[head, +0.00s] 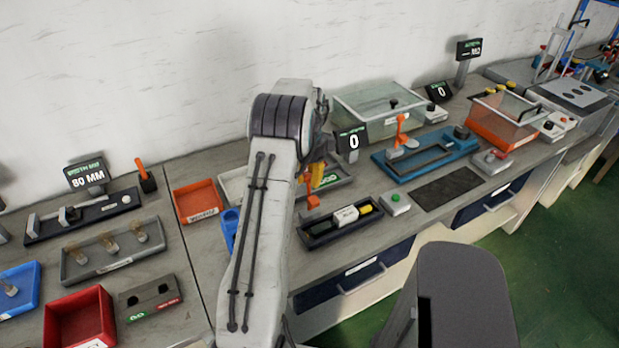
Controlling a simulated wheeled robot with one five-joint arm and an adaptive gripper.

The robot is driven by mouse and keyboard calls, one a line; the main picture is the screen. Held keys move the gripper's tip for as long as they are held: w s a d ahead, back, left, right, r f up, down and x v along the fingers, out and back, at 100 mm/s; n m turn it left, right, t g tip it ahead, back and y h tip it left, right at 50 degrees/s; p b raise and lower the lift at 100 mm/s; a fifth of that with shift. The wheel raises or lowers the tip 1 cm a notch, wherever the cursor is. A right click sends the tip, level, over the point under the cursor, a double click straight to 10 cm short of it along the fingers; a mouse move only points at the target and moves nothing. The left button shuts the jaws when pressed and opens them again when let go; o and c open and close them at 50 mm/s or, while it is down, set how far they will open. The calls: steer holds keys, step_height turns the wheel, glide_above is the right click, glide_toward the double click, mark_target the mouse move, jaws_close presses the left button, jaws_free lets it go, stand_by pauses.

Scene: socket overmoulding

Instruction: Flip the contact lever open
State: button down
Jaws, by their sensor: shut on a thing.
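An orange lever (311,192) stands at the left end of a black fixture (345,233) on the bench, just right of my arm. The fixture holds a white block (346,216) and a yellow piece (365,209). My gripper (318,155) is just above and behind this lever, mostly hidden by my own arm. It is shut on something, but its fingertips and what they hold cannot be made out. A second orange lever (402,128) stands upright on a blue fixture (458,154) to the right.
Yellow pieces (325,178) lie in a tray behind the lever. A display reading 0 (353,142) stands behind. A grey box with a green button (395,203) is right of the fixture. A clear-lidded box (375,106) is at the back. Trays and bins crowd the left bench.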

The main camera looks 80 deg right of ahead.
steer(key=shift+w+d, duration=0.1)
steer(key=shift+d, duration=0.05)
steer(key=c, duration=1)
jaws_free()
steer(key=shift+o, duration=0.2)
step_height(320, 180, up, 12)
steer(key=shift+n, duration=0.3)
